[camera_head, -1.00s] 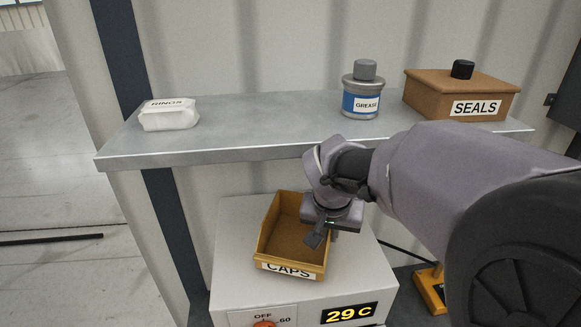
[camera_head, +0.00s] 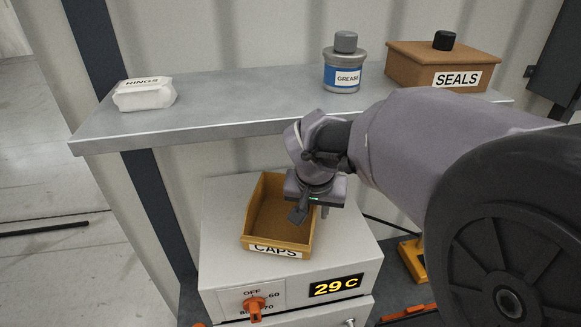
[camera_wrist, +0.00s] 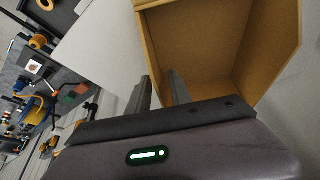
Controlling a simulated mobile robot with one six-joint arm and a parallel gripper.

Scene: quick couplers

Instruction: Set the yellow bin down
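The yellow bin (camera_head: 277,230), labelled CAPS, is open-topped and looks empty. It sits upright on, or very close over, the top of a white heater box (camera_head: 352,259); I cannot tell whether there is a small gap under it. My gripper (camera_head: 312,208) is at the bin's right wall, pointing down. In the wrist view, the two fingers of my gripper (camera_wrist: 160,92) straddle a wall of the bin (camera_wrist: 215,45), one outside and one inside. They look closed on this wall, though the contact is partly hidden.
A grey shelf (camera_head: 210,112) runs above and behind, carrying a white RINGS packet (camera_head: 145,95), a GREASE jar (camera_head: 342,68) and a brown SEALS box (camera_head: 440,66). The heater box has an orange knob (camera_head: 255,304) and a 29 C display (camera_head: 336,286). Its top is bare around the bin.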

